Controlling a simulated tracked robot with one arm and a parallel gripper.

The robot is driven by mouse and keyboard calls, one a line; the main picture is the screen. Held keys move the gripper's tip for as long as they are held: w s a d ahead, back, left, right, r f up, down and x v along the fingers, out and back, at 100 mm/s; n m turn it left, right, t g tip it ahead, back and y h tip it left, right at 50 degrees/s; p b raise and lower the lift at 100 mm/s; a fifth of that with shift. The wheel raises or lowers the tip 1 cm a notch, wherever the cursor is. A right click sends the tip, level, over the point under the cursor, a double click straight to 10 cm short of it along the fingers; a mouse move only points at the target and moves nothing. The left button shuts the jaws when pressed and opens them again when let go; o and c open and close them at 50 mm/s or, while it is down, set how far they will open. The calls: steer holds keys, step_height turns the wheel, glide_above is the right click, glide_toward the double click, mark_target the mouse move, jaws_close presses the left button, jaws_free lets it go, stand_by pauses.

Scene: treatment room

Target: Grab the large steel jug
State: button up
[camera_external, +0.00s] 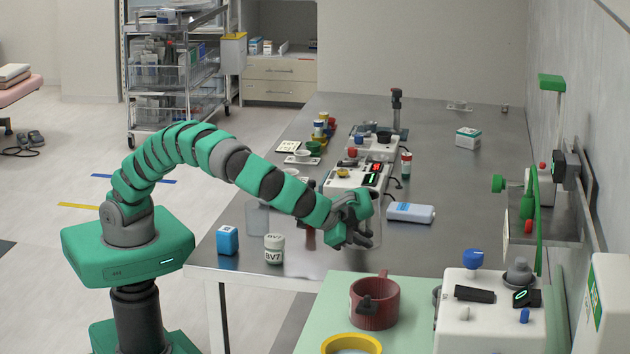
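My gripper (361,236) is above the near part of the steel table (440,180), at the end of my arched green and grey arm. Its fingers are small and dark here, and I cannot tell how far apart they are. A greyish, partly hidden shape (376,222) is right behind or beside the fingers; it may be a steel vessel, but I cannot tell whether the gripper touches it. A dark red jug-like vessel (374,312) with an upright handle stands on the pale green surface, in front of and below the gripper. No vessel shows clearly as a large steel jug.
A blue box (228,240) and a white jar (273,249) marked BV7 stand left of the gripper near the table edge. A pale blue pack (410,213) lies to its right. White devices (358,178) stand behind. A yellow-rimmed vessel (352,344) is at the front.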

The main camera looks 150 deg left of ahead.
mark_target(364, 216)
jaws_close()
steer(key=shift+w+r, duration=0.1)
steer(key=shift+r, duration=0.15)
steer(key=shift+r+p, duration=1.55)
steer(key=shift+r, duration=3.15)
